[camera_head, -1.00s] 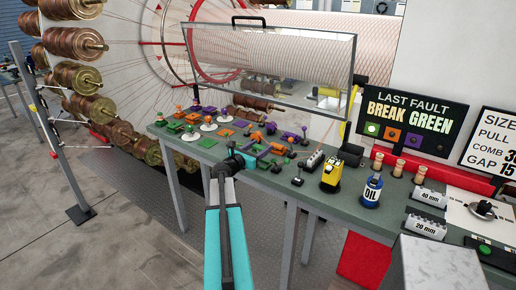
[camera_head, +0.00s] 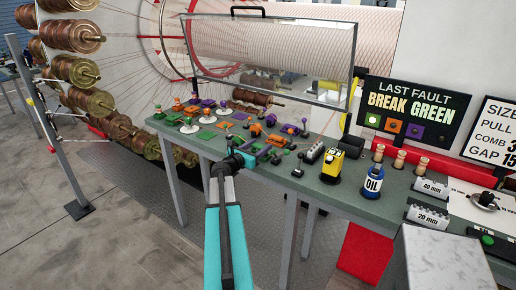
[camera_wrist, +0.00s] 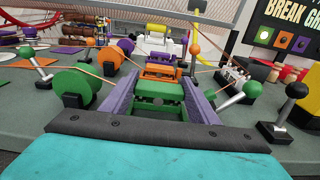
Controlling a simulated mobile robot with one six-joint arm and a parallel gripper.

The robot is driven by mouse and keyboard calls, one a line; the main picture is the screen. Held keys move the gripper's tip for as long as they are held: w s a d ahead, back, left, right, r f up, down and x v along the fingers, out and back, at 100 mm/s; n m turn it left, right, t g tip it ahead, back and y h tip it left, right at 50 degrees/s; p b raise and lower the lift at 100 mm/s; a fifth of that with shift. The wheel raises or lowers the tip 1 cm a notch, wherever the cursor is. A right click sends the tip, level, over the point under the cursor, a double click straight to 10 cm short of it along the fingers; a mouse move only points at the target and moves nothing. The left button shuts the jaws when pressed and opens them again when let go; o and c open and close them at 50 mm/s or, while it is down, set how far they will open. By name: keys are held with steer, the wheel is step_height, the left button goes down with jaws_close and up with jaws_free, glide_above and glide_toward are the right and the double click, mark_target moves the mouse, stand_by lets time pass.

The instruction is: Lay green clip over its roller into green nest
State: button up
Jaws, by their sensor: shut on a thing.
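My gripper (camera_wrist: 158,99) fills the lower wrist view, with a purple-grey finger on each side. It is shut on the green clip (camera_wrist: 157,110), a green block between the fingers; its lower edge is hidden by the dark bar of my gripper. A thin strand runs from the green roller (camera_wrist: 72,85), at left, towards the clip. More green shows just behind the clip; I cannot tell whether it is the green nest. An orange block (camera_wrist: 160,72) stands behind that. In the head view my gripper (camera_head: 255,160) is over the bench's front edge area, its grip too small to read.
An orange roller (camera_wrist: 108,60) stands behind the green one. Green-knobbed (camera_wrist: 252,90) and black-knobbed (camera_wrist: 297,90) levers stand at right, another green-knobbed lever (camera_wrist: 27,52) at left. The bench (camera_head: 320,190) also holds a yellow device (camera_head: 333,167) and an oil bottle (camera_head: 372,183).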

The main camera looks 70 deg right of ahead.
steer(key=shift+f+b, duration=0.75)
steer(key=shift+f, duration=0.25)
steer(key=o, duration=1.1)
steer(key=shift+o, duration=0.2)
steer(key=shift+a, duration=0.1)
steer(key=shift+v, duration=0.85)
steer(key=b+v, duration=0.3)
steer(key=v, duration=0.9)
